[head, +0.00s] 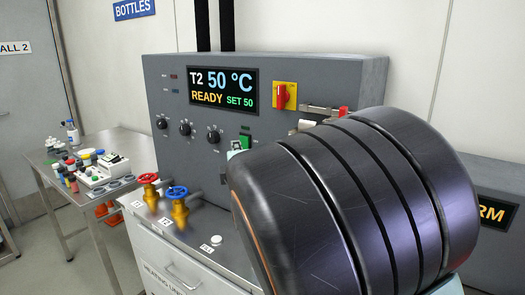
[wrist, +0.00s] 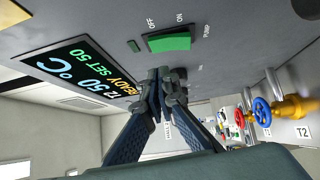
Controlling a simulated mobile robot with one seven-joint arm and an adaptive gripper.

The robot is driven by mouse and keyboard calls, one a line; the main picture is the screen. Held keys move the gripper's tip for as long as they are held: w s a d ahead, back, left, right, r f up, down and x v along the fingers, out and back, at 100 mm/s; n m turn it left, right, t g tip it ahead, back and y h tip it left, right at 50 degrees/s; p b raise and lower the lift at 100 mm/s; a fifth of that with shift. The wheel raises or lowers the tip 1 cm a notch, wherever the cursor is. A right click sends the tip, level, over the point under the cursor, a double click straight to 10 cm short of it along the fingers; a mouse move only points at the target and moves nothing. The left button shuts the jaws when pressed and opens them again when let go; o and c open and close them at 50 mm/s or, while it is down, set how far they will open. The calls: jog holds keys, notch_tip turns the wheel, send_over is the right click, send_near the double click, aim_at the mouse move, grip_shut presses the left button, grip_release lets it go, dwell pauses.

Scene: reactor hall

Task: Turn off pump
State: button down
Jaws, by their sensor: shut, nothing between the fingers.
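The pump switch is a green rocker (wrist: 169,42) on the grey control panel, with OFF, ON and PUMP printed around it in the wrist view. In the head view a green part of it (head: 245,141) shows beside my dark arm. My gripper (wrist: 166,82) is shut and empty, in front of the panel. In the wrist view its fingertips appear just below the rocker; I cannot tell whether they touch the panel. The display (head: 222,90) reads T2 50 °C, READY, SET 50. My arm hides the panel's lower right in the head view.
Red (head: 148,178) and blue (head: 177,192) valve handles stand below. A side table (head: 60,160) at left holds bottles and vials.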

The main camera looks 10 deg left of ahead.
jog(key=r+v, duration=0.1)
jog(key=v, duration=0.9)
jog(key=shift+s, duration=0.15)
jog(key=shift+r, duration=0.1)
